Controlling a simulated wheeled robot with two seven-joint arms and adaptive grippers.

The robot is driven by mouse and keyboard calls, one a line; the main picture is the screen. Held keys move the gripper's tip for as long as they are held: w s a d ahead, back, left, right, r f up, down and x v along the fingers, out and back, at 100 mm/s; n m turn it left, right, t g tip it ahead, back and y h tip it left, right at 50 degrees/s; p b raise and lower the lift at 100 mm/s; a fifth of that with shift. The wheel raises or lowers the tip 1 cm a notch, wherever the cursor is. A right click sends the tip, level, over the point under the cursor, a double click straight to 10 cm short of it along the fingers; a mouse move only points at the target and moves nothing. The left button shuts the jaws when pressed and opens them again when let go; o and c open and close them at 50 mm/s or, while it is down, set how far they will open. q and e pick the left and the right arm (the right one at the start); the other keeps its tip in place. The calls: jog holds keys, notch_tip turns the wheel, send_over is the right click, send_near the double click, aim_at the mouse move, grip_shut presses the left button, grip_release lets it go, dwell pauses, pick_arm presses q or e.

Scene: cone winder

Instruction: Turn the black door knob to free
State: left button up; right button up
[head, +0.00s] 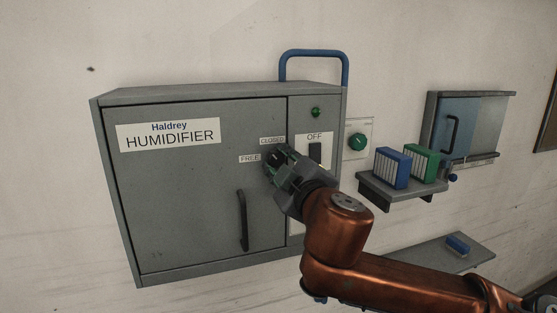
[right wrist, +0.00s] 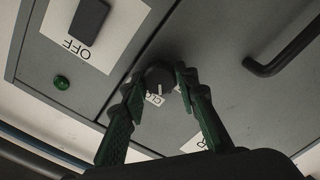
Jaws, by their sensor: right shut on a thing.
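The black door knob (head: 275,156) is on the front of the grey humidifier cabinet (head: 180,200), beside the FREE label (head: 249,159) and below the CLOSED label (head: 272,140). My right gripper (head: 279,162) is shut on the knob and hides part of it. In the right wrist view the knob (right wrist: 160,79) sits between the two fingertips. A white line on the knob seems to point toward the partly hidden CLOSED label (right wrist: 154,98). The cabinet door is shut. My left gripper is not in view.
A black door handle (head: 243,220) stands out below the knob. A black switch (head: 315,153) under OFF and a green lamp (head: 316,112) are to the right. A shelf (head: 405,193) carries blue and green boxes. A blue pipe (head: 314,52) rises behind the cabinet.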

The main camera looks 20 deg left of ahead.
jog(key=n+p, duration=0.1)
jog(key=n, duration=0.4)
jog(key=shift+n, duration=0.3)
jog(key=shift+n+p, duration=0.7)
jog(key=shift+n, duration=1.5)
jog(key=shift+f, duration=0.1)
jog(key=o, duration=1.1)
jog(key=shift+o, duration=0.2)
jog(key=shift+s, duration=0.15)
jog(key=v, duration=1.1)
jog(key=shift+s+d, duration=0.25)
jog(key=shift+d, duration=0.05)
